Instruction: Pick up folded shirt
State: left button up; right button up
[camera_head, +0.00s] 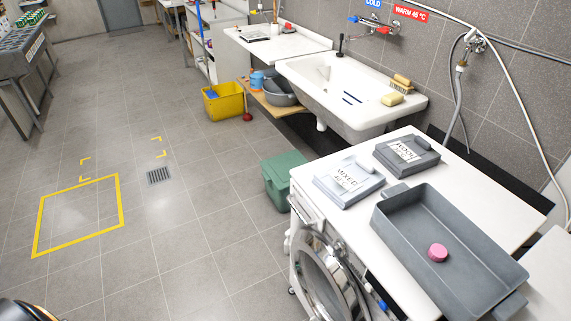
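I cannot make out anything that is clearly a folded shirt. Two flat, labelled grey items lie on the white top (462,170) of the front-loading washing machine. The lighter one (327,185) has a label that seems to read "MIXED 40". The darker one (427,164), behind it and to the right, has a label that seems to read "WOOL". I cannot tell whether either is cloth. A grey tray (405,240) in front of them holds a round pink object (437,252).
The washer door (325,275) hangs open into the aisle. A green bin (283,180) stands beside the machine. A white sink (345,88) with a brush and soap is behind. A yellow bucket (224,102) stands farther off. The tiled floor at left is mostly clear, with a yellow-taped rectangle (121,200).

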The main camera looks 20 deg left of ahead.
aim_at(347, 181)
jog(key=u, duration=0.15)
jog(key=i+j+z, duration=0.1)
jog(key=z, duration=0.6)
jog(key=i+j+z, duration=0.15)
jog(key=j+z, duration=0.25)
jog(key=j, duration=0.15)
jog(key=j+z, duration=0.4)
jog(key=j, duration=0.15)
jog(key=j+z, duration=0.4)
jog(key=j, duration=0.15)
